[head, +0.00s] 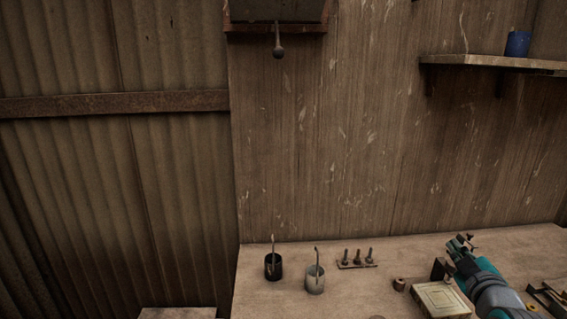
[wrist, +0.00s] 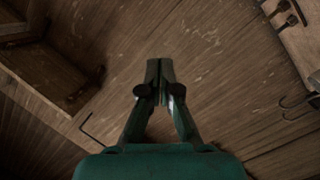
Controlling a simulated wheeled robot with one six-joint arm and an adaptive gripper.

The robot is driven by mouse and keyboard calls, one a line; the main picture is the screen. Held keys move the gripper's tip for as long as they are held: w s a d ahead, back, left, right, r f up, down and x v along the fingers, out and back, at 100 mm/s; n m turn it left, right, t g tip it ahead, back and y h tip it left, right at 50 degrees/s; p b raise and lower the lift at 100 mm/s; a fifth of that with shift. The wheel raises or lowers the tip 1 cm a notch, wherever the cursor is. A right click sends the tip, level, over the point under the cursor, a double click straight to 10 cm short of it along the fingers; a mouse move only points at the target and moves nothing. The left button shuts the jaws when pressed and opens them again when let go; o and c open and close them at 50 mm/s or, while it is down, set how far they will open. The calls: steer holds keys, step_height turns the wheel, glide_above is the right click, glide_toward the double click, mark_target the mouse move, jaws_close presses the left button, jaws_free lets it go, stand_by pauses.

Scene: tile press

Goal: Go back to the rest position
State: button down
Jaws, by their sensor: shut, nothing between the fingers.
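My gripper (head: 460,243) is at the lower right of the head view, on the end of my teal arm, over the right part of the workbench (head: 255,300). In the wrist view my gripper (wrist: 160,65) shows its two fingers together, pointing at the wooden wall. Nothing is between the fingers.
A small rack (head: 357,264) holds upright bolts. A pale square block (head: 440,299) lies below my gripper. A shelf (head: 480,61) bears a blue cup (head: 517,44).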

steer(key=s+a+f+m, duration=0.1)
steer(key=s+a+f, duration=0.4)
steer(key=s+f, duration=0.25)
steer(key=s+a+f+m+g+y, duration=0.1)
steer(key=s+a+f+m, duration=0.1)
steer(key=s+a+f, duration=0.55)
steer(key=s+a+f+m, duration=0.15)
steer(key=s+f, duration=0.35)
steer(key=f, duration=0.5)
steer(key=s+a+m+y, duration=0.1)
steer(key=s+a, duration=0.2)
steer(key=s, duration=1.1)
steer(key=s+a+m+y, duration=0.1)
steer(key=s+a, duration=0.3)
steer(key=s, duration=1)
steer(key=shift+a+r+g+y, duration=0.25)
steer(key=shift+a+g+y, duration=0.05)
steer(key=shift+g, duration=0.1)
steer(key=shift+s, duration=0.1)
